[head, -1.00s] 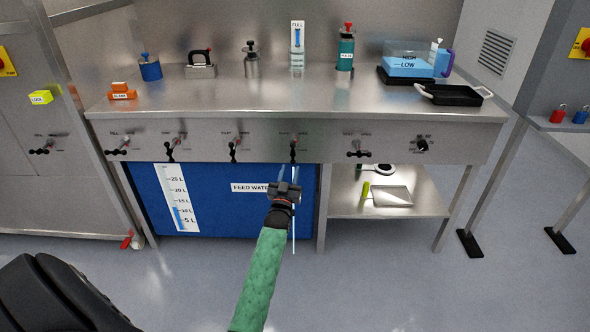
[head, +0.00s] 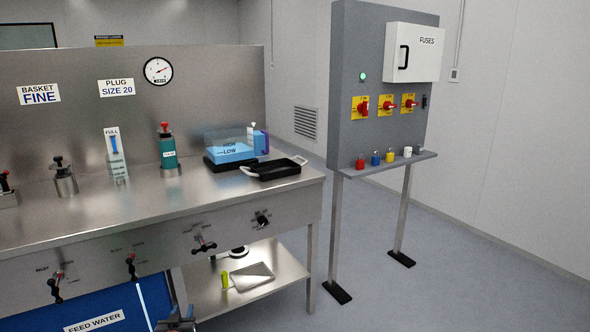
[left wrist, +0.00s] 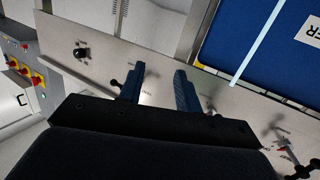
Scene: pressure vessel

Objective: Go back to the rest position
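My left gripper (head: 175,322) shows at the bottom edge of the head view, in front of the bench near the blue feed water tank (head: 98,318). In the left wrist view its two blue fingers (left wrist: 158,82) stand well apart with nothing between them. The steel valve panel (left wrist: 150,62) lies beyond the fingers, with a black valve handle (left wrist: 118,84) close beside the left finger in the picture. I cannot tell whether they touch. My right gripper is in neither view.
The steel bench (head: 215,190) carries a black tray (head: 273,169), a blue water container (head: 230,153) and a teal bottle (head: 168,152). Valve handles (head: 205,245) stick out from its front. A grey fuse panel (head: 370,115) stands on legs at right. Open floor (head: 450,285) lies right of it.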

